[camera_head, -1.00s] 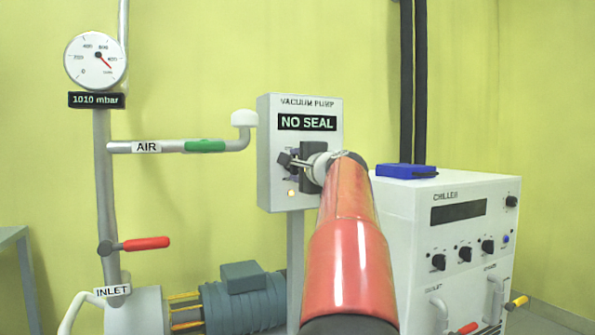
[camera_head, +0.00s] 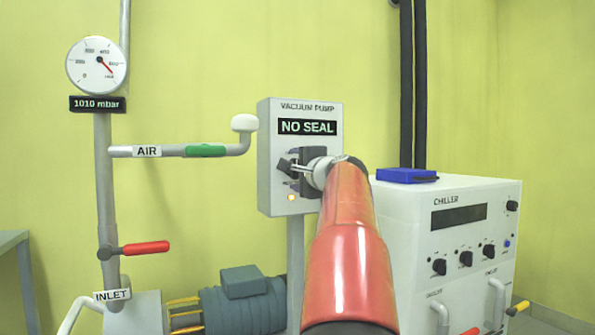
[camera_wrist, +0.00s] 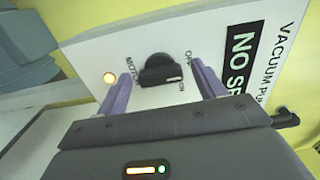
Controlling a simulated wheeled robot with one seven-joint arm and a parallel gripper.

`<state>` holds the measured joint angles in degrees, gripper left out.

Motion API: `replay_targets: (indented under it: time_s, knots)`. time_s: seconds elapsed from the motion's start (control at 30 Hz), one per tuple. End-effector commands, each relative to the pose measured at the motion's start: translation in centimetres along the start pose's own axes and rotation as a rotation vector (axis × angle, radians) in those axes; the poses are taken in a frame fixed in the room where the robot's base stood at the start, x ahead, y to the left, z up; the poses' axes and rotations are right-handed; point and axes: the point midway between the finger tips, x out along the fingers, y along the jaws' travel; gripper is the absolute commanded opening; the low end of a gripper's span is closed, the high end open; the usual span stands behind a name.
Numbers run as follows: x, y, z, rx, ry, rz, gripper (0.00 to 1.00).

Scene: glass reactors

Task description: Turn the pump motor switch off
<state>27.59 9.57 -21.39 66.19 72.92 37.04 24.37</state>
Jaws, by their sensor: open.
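The pump motor switch is a black rotary knob (camera_wrist: 158,68) on the white vacuum pump panel (camera_head: 270,120). In the wrist view its white mark points toward the ON label, with OFF printed beside it. My gripper (camera_wrist: 165,86) is open, with one purple finger on each side of the knob and visible gaps between them. In the head view my gripper (camera_head: 293,168) is at the panel front, and my arm hides part of the panel's lower right.
The panel display (camera_head: 307,127) reads NO SEAL. The pump motor (camera_head: 242,303) is below. A white chiller (camera_head: 405,205) stands close on the right.

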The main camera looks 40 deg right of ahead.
Motion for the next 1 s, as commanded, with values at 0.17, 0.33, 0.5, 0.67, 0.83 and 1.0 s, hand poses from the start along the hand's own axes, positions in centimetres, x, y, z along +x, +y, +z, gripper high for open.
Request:
replay_targets:
  time_s: [0.17, 0.33, 0.5, 0.67, 0.83, 1.0]
  knots:
    - [-1.4, 0.0, 0.0, 0.001, 0.001, -0.003, 0.69]
    - [-4.4, 0.0, 0.0, 0.000, 0.000, -0.002, 0.69]
    - [-6.8, 0.0, 0.0, 0.000, 0.000, -0.001, 0.69]
    - [-7.8, 0.0, 0.0, 0.000, 0.000, 0.000, 0.69]
    - [-7.8, 0.0, 0.0, 0.000, 0.000, 0.000, 0.69]
    - [-7.8, 0.0, 0.0, 0.000, 0.000, 0.000, 0.69]
